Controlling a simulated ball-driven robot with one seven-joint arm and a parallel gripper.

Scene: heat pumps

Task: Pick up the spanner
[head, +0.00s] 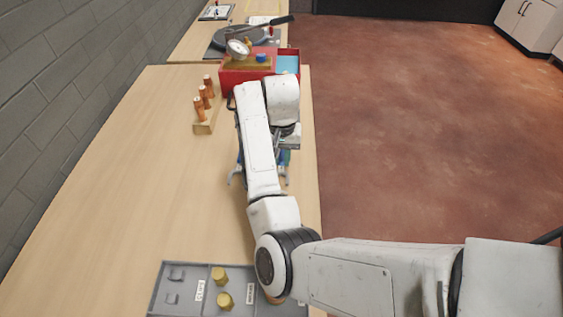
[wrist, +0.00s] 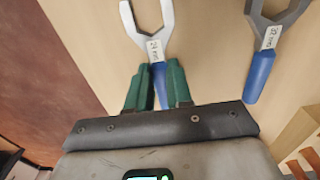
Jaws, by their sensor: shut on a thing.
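Two spanners lie side by side on the wooden table. In the wrist view, a light silver spanner (wrist: 152,35) with a blue handle and a white label sits straight ahead, its handle between the green fingers of my gripper (wrist: 158,88). My gripper is shut on that handle. A darker grey spanner (wrist: 262,65) with a blue handle lies to the right, apart from the gripper. In the head view, my arm hides most of both spanners and the fingertips. I cannot tell whether the held spanner is clear of the table.
A wooden block with copper pieces (head: 204,128) stands left of the arm. A red toolbox (head: 232,80) stands beyond it at the table's far end. A grey tray (head: 190,264) with brass fittings lies at the near end. The table (head: 135,170) is clear on the left.

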